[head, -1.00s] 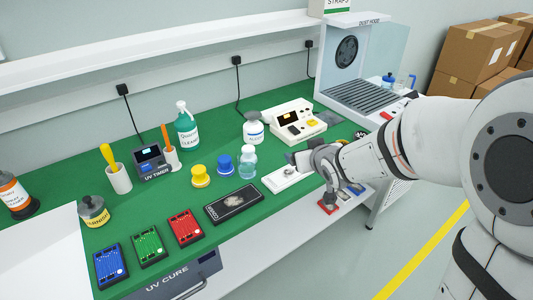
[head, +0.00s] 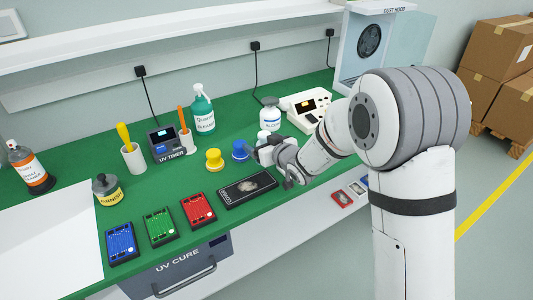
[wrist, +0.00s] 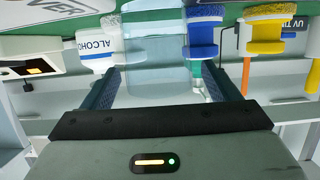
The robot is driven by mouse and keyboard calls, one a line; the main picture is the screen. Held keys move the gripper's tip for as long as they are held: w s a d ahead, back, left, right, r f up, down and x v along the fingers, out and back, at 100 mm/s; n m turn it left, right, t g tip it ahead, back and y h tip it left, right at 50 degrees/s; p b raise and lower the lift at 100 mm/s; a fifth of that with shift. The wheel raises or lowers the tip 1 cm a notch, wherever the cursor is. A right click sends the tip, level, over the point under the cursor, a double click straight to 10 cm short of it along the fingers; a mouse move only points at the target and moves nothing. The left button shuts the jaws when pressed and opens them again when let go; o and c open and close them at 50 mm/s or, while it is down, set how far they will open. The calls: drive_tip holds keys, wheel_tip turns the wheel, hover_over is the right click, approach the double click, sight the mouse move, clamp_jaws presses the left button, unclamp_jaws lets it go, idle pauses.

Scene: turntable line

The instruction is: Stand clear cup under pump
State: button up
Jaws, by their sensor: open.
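The clear cup (head: 262,136) stands on the green bench, partly hidden behind my gripper (head: 271,163). In the wrist view, which is upside down, the clear cup (wrist: 155,58) shows large between the fingers of my open gripper (wrist: 165,88). I cannot tell whether either finger touches it. The white alcohol bottle (head: 270,114) with a grey top stands behind the cup. It also shows beside the cup in the wrist view (wrist: 97,52).
A black framed pad (head: 247,188) lies in front. The UV timer (head: 163,145) and green cleaner bottle (head: 203,110) are further left. A white device (head: 304,106) stands behind my arm.

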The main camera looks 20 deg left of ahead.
drive_tip(key=shift+a, duration=0.1)
drive_tip(key=c, duration=1.2)
drive_tip(key=shift+r, duration=0.15)
